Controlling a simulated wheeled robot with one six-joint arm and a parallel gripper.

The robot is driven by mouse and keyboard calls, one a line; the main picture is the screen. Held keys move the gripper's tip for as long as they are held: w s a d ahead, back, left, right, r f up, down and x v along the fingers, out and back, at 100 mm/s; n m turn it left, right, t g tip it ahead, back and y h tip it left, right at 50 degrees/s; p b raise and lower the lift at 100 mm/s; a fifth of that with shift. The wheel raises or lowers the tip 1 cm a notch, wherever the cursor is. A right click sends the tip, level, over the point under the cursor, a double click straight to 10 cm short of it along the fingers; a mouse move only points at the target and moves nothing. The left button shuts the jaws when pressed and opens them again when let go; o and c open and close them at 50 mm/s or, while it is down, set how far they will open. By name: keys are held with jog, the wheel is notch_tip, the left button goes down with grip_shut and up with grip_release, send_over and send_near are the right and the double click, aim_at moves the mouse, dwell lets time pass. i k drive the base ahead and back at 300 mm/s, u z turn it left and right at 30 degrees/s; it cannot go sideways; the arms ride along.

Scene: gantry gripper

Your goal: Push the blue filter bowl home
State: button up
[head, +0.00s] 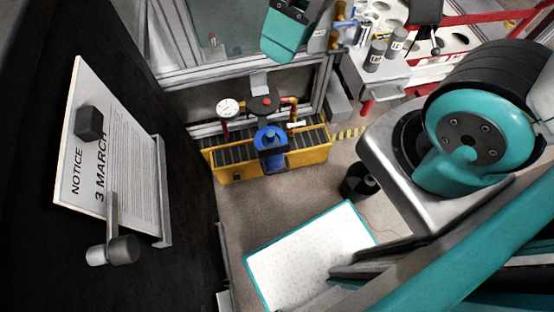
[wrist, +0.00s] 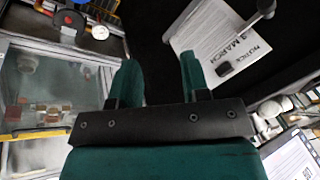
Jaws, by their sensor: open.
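The blue filter bowl (head: 270,140) is in the middle of the head view, below a round black part with a red centre (head: 265,101). A dark band crosses its front. I cannot tell whether it is fully seated. My gripper (wrist: 158,65) shows in the wrist view with its two teal fingers apart and nothing between them. It is away from the bowl, over a dark area. The bowl is not clearly visible in the wrist view, where the round black part with the red centre (wrist: 70,20) shows at the top left.
A white dial gauge (head: 229,108) and copper pipe flank the bowl above a yellow-edged grating (head: 320,150). A notice board (head: 105,160) stands at left. A teal-edged white panel (head: 310,258) lies low in front. A dark canister (head: 358,182) stands to the right.

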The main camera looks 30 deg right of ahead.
aim_at(271, 158)
jog(key=z, duration=0.05)
jog(key=k, duration=1.3)
jog(key=u, duration=0.05)
